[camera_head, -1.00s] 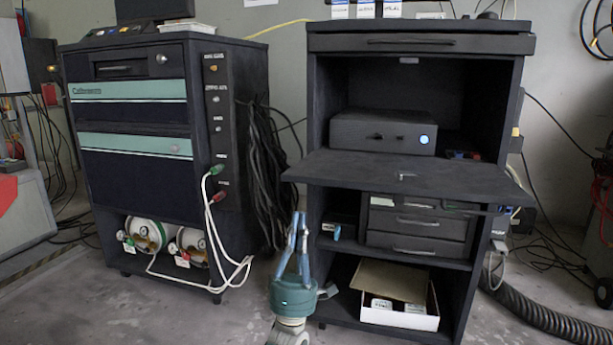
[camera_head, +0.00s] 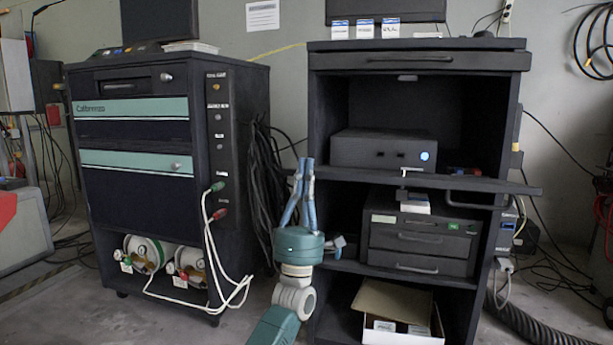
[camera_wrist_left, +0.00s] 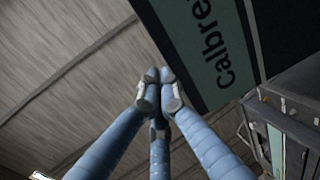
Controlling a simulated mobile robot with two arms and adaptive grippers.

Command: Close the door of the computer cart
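The computer cart (camera_head: 416,63) is the black open-fronted cabinet on the right in the head view. Its door (camera_head: 460,183) is a dark flap that juts out about level below the middle shelf opening, seen nearly edge-on. A small light latch piece (camera_head: 411,170) shows at its top edge. My left gripper (camera_head: 305,162) points upward in front of the cart's left side, its fingers overlapping the door's left end in the picture. I cannot tell whether they touch it. In the left wrist view its fingertips (camera_wrist_left: 158,88) are together with nothing between them. My right gripper is not in view.
A black computer box (camera_head: 372,149) sits on the shelf above the door. Drawers (camera_head: 420,243) and an open carton (camera_head: 395,325) are below it. A second cabinet with teal panels (camera_head: 130,108) stands left, with white cables and hanging black cables. A thick hose (camera_head: 525,325) lies right.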

